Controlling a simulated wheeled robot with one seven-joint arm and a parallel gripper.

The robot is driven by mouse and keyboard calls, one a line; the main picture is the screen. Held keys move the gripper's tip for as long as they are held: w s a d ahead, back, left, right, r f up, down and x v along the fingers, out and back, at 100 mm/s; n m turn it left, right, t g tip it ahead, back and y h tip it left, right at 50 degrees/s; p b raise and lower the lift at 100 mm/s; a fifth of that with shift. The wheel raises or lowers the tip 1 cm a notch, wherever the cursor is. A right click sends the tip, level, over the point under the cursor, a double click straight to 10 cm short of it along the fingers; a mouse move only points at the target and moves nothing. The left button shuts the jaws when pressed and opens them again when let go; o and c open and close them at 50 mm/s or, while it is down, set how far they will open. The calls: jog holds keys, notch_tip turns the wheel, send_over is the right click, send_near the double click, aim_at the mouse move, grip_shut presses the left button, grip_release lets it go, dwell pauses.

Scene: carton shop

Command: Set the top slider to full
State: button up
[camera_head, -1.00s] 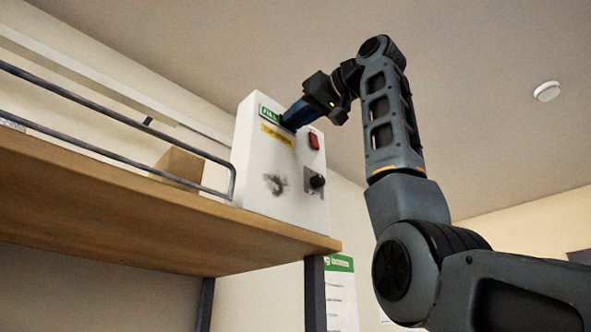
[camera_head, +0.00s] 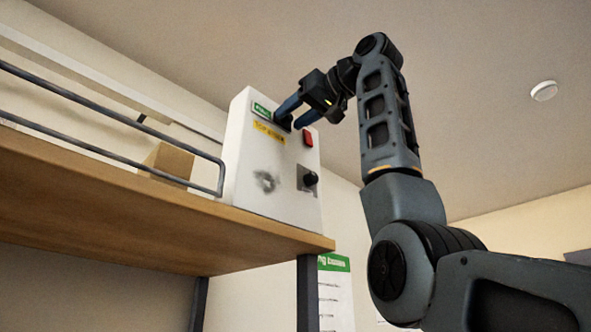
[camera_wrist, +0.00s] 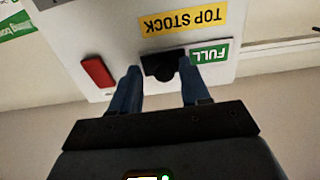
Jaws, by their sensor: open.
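A white control box (camera_head: 262,195) stands on the wooden shelf. Near its top is a black slider with a dark knob (camera_wrist: 165,70), right beside the green FULL label (camera_wrist: 208,54). The yellow TOP STOCK label (camera_wrist: 183,20) is close by; the wrist view is upside down. My gripper (camera_head: 292,118) is at the upper part of the box's front. In the wrist view my gripper (camera_wrist: 160,76) is open, with a blue finger on either side of the knob and visible gaps. In the head view the fingers partly hide the slider.
A red switch (camera_head: 308,138) is beside the slider, and a black rotary knob (camera_head: 310,179) is lower on the box. A dark smudge marks its front. A metal rail (camera_head: 110,113) and a cardboard box (camera_head: 168,161) are on the wooden shelf (camera_head: 120,207) to the left.

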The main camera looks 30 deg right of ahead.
jog(key=b+v, duration=0.2)
jog(key=v, duration=0.5)
jog(key=shift+s+b, duration=0.3)
jog(key=shift+s, duration=0.05)
jog(key=shift+d, duration=0.1)
